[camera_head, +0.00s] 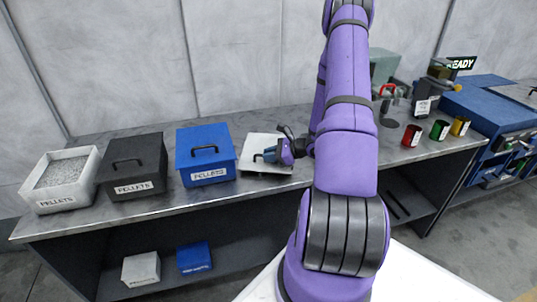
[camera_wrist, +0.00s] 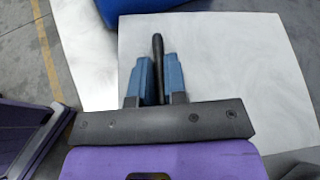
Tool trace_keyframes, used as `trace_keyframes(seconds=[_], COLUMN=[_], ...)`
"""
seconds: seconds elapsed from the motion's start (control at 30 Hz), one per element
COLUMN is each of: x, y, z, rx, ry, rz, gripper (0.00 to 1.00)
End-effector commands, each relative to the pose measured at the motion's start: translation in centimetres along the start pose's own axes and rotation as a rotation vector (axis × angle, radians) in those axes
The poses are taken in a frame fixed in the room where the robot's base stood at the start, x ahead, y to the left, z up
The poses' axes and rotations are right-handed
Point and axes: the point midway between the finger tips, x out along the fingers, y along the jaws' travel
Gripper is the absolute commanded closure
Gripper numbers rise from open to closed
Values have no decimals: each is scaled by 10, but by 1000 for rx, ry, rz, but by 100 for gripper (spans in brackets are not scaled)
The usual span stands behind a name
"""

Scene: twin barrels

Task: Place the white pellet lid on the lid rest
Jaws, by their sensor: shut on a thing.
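The white pellet lid (camera_head: 247,146) is a flat square plate right of the blue pellet bin, over or on the bench top; I cannot tell if it touches. In the wrist view the lid (camera_wrist: 225,70) fills much of the picture, with its black handle (camera_wrist: 158,60) between the blue fingers. My gripper (camera_head: 272,154) is shut on this handle; it also shows in the wrist view (camera_wrist: 158,75). The white pellet bin (camera_head: 43,200) stands open at the far left, full of grey pellets. I cannot make out a separate lid rest; the lid and my arm may hide it.
The lidded black bin (camera_head: 133,170) and blue bin (camera_head: 206,160) stand left of the lid. Red (camera_head: 412,135), green (camera_head: 440,130) and yellow (camera_head: 460,126) cups stand on the bench (camera_head: 395,160) at right. Small white (camera_head: 141,269) and blue (camera_head: 194,258) boxes sit on the lower shelf.

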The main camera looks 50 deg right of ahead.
Motion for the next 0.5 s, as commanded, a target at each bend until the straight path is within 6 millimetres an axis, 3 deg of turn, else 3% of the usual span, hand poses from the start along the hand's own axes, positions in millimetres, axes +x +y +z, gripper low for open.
trace_keyframes(seconds=[0.27, 0.3, 0.4, 0.5], x=[1, 1, 1, 1], y=[0, 0, 0, 0], z=[-2, -2, -2, -2], rx=[0, 0, 0, 0], ry=[-1, 0, 0, 0], rz=[0, 0, 0, 0], gripper=[100, 83, 62, 62])
